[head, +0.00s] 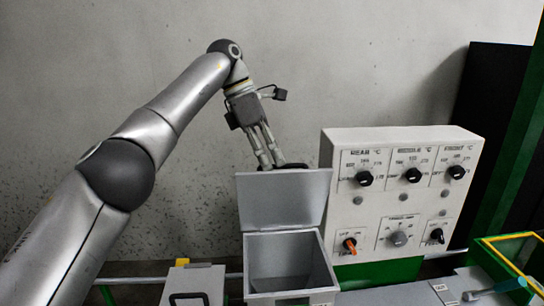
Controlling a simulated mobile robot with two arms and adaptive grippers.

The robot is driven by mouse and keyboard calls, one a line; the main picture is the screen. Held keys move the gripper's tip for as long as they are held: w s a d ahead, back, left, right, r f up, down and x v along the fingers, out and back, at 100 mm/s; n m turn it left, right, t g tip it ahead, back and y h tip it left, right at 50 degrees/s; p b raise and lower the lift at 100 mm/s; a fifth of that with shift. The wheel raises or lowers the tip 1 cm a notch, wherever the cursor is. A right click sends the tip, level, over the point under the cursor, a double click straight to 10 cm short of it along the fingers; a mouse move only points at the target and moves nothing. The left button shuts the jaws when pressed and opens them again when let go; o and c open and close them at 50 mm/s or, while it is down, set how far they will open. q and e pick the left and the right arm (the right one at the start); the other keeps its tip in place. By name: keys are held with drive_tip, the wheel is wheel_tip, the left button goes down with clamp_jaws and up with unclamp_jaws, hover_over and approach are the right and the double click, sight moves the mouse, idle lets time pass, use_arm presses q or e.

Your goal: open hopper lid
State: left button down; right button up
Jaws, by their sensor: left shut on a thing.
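The grey hopper (328,268) is an open-topped metal box at the lower middle of the head view. Its lid (284,198) stands raised, nearly upright, at the back of the box, so the empty-looking inside shows. My left gripper (271,163) reaches down from above and behind the lid. It is shut on the lid at its top edge, by a dark part that looks like a handle; the fingertips are partly hidden behind the edge. My right gripper is not in view.
A white control panel (418,200) with several knobs stands close to the right of the hopper. A grey box (193,285) is at the lower left. A yellow-and-green frame (512,262) and a grey-and-teal object (497,290) are at the lower right. A concrete wall stands behind.

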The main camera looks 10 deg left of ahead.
use_arm(q)
drive_tip(key=shift+a+f, duration=0.3)
drive_tip(key=shift+f, duration=0.35)
drive_tip(key=c, duration=1.6)
unclamp_jaws()
drive_tip(key=shift+w+f, duration=0.1)
drive_tip(key=shift+w, duration=0.15)
drive_tip(key=shift+o, duration=0.4)
drive_tip(key=shift+w+f, duration=0.1)
drive_tip(key=shift+w, duration=0.25)
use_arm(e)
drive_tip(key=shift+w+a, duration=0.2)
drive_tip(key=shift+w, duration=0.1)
use_arm(q)
drive_tip(key=shift+s, duration=0.1)
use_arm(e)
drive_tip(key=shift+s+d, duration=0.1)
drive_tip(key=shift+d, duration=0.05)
use_arm(q)
drive_tip(key=shift+s, duration=0.15)
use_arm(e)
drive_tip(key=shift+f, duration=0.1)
